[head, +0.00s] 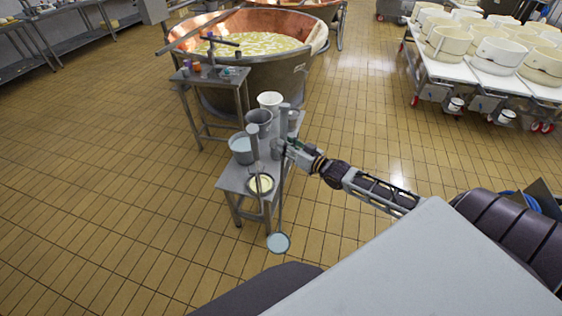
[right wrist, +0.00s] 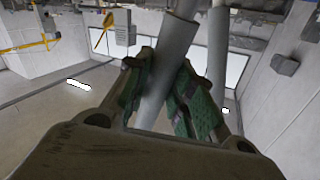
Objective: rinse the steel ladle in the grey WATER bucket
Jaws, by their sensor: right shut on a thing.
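My right gripper (head: 287,148) is shut on a grey upright handle. The right wrist view shows its green finger pads (right wrist: 166,95) around the thick grey handle (right wrist: 172,60). A long thin shaft runs down from it to a round, pale bluish ladle bowl (head: 278,243), which hangs beside the small table's front edge, below its top. I take this to be the steel ladle. A grey bucket with pale bluish liquid (head: 242,149) stands on the table, left of the gripper; no label is readable. The ladle is outside this bucket. My left gripper is not in view.
The small table (head: 232,182) also holds another grey bucket (head: 259,118), a white bucket (head: 270,99) and a round vessel with cream-yellow contents (head: 261,184), with another upright handle (head: 254,141) near it. A copper vat (head: 296,66) stands behind. The tiled floor at left is clear.

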